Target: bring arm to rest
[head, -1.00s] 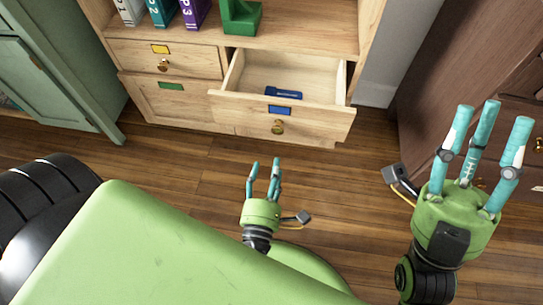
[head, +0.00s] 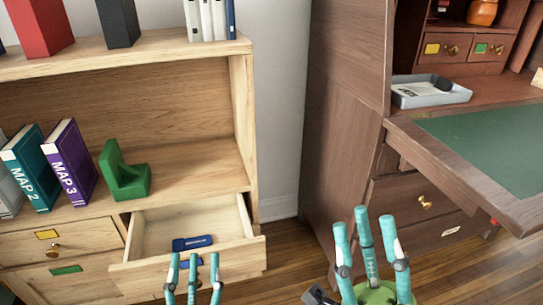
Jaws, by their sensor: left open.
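My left gripper (head: 194,262) shows at the bottom of the head view. Its teal fingers point up and are apart, with nothing between them. They overlap the front of the open drawer (head: 240,248) in the picture; I cannot tell how far they are from it. Its palm and arm are below the frame. My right gripper (head: 363,228) is at the bottom, right of centre, before the dark wooden desk. Its fingers also point up, straight and spread, with nothing between them. Its arm is out of view.
A blue object (head: 193,243) lies in the open drawer. Above it, the shelf holds a green bookend (head: 125,178), a purple book (head: 69,163) and a teal book (head: 30,170). The desk's green-topped leaf (head: 490,145) juts out at right. Wooden floor (head: 290,260) shows between the furniture.

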